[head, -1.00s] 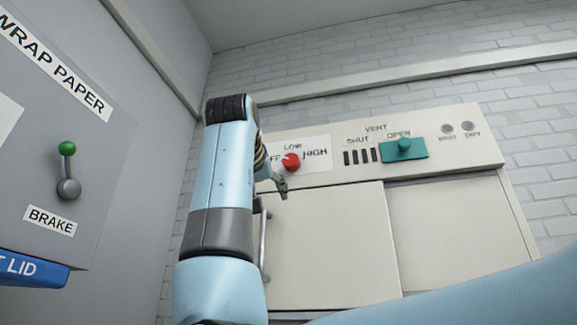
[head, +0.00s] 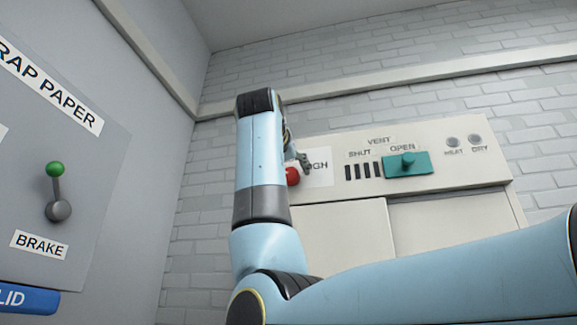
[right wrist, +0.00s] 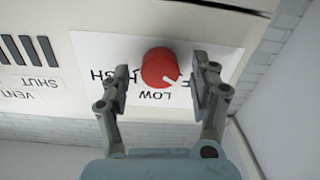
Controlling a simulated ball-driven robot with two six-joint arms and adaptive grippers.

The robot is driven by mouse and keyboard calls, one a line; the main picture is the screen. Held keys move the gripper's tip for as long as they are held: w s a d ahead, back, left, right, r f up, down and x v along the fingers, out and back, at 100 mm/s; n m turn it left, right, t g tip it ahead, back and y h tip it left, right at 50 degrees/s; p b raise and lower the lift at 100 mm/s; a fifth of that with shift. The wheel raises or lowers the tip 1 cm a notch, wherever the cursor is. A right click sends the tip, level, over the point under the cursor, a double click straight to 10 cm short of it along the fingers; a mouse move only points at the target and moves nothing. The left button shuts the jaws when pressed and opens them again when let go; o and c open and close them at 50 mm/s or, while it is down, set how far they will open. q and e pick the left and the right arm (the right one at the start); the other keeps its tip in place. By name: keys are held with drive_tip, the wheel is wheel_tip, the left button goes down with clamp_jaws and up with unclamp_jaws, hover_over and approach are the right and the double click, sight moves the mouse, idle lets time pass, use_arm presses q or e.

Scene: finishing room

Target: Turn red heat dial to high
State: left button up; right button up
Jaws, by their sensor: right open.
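The red heat dial (head: 292,176) is on the white label of the cream panel, partly hidden behind my right arm in the head view. In the right wrist view the dial (right wrist: 157,66) shows between the two fingers, and its white pointer is toward the lower right, between LOW and the partly covered OFF. My right gripper (right wrist: 162,74) is open, with a visible gap on each side of the dial. In the head view the gripper (head: 304,160) overlaps the label and covers part of HIGH. My left gripper is out of view.
The teal vent slider (head: 408,165) and dark vent slots (head: 364,171) are right of the dial. Two small round indicators (head: 453,142) are farther right. A brake lever (head: 57,190) with a green knob is on the grey left panel. Cabinet doors (head: 345,240) are below.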

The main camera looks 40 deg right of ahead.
drive_tip(key=shift+w+d, duration=0.1)
drive_tip(key=shift+w, duration=0.05)
drive_tip(key=c, duration=1.1)
drive_tip(key=shift+c, duration=0.2)
